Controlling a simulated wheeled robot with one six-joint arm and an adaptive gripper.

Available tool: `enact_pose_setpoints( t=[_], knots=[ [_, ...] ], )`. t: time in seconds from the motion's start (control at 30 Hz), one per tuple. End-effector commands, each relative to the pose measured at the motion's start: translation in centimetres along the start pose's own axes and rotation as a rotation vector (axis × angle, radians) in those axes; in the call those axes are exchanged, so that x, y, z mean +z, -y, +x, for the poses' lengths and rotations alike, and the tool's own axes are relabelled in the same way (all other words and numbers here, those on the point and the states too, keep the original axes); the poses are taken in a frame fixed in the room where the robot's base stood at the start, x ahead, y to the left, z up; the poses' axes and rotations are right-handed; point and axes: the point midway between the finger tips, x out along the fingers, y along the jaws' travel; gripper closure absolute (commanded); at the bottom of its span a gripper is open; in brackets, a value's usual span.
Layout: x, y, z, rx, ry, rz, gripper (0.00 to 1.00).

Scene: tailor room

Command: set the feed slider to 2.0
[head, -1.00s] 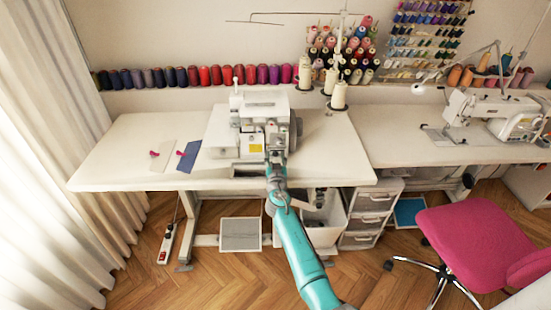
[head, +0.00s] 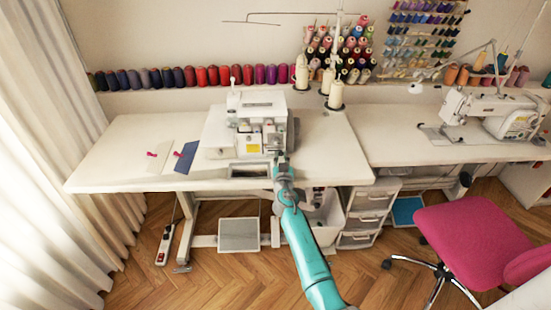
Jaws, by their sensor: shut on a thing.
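The white overlock machine (head: 257,112) stands on the left table, with a yellow label on its front. My gripper (head: 280,157) is at the machine's lower right front, just above the table's front part. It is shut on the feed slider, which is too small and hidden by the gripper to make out. The slider's scale and setting cannot be read from this view.
The white table (head: 110,170) carries a blue swatch (head: 187,156) and a cream swatch (head: 160,155) with pink clips. Thread cones (head: 336,92) stand behind the machine. A pink chair (head: 468,240) and drawers (head: 366,222) are at right. A foot pedal (head: 239,234) lies below.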

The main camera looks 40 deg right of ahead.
Motion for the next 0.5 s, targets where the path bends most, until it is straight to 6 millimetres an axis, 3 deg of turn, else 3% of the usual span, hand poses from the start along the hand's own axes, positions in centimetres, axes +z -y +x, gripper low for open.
enact_pose_setpoints(
  t=[0.17,0.2,0.27,0.5],
  knots=[
    [0.07,0.09,-0.04,-0.001,0.001,0.000,1.00],
    [0.07,0.10,-0.03,-0.001,0.001,0.000,0.68],
    [0.07,0.11,-0.03,-0.001,0.001,-0.001,0.53],
    [0.04,0.13,-0.02,-0.001,0.000,-0.001,0.53]
  ],
)
